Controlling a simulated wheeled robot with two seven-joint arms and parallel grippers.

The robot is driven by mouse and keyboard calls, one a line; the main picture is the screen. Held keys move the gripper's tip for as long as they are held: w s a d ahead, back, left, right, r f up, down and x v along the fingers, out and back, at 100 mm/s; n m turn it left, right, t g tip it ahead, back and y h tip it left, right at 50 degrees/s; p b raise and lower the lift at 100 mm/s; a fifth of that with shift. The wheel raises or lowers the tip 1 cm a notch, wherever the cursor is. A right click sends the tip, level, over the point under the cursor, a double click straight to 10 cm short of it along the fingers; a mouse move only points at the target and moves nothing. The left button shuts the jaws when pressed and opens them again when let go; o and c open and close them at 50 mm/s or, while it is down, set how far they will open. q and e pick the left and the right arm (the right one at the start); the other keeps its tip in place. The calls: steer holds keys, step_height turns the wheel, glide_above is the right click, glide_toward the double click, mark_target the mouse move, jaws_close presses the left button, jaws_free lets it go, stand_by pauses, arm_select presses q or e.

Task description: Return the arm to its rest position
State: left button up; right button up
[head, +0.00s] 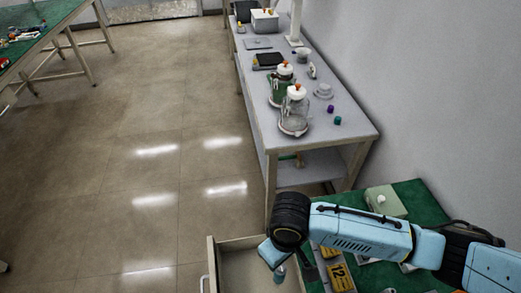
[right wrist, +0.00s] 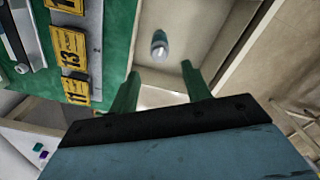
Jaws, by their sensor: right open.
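My right arm (head: 360,230) comes in from the right in the head view, over the green-topped bench. My right gripper (right wrist: 160,82) is open, its two green fingers apart with nothing between them. In the head view, its blue body (head: 272,251) hangs over an open drawer (head: 227,266). A small teal and white cylinder (right wrist: 159,46) lies in the drawer, beyond the fingertips and apart from them. It also shows in the head view (head: 280,274) just below the gripper. My left gripper is not in view.
Yellow numbered tags (head: 340,277) lie on the green bench (head: 411,198) beside the drawer, with a pale green box (head: 385,201) behind. A grey table (head: 345,128) holds two glass canisters with white pump tops (head: 294,112) and small cubes (head: 337,121).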

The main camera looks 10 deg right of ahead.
mark_target(281, 267)
step_height(281, 267, down, 12)
steer(key=shift+s+r+b, duration=0.1)
steer(key=shift+r+b, duration=0.1)
steer(key=shift+b, duration=0.9)
step_height(281, 267, up, 3)
steer(key=shift+r+p, duration=0.15)
steer(key=shift+p, duration=0.3)
steer(key=shift+r, duration=0.6)
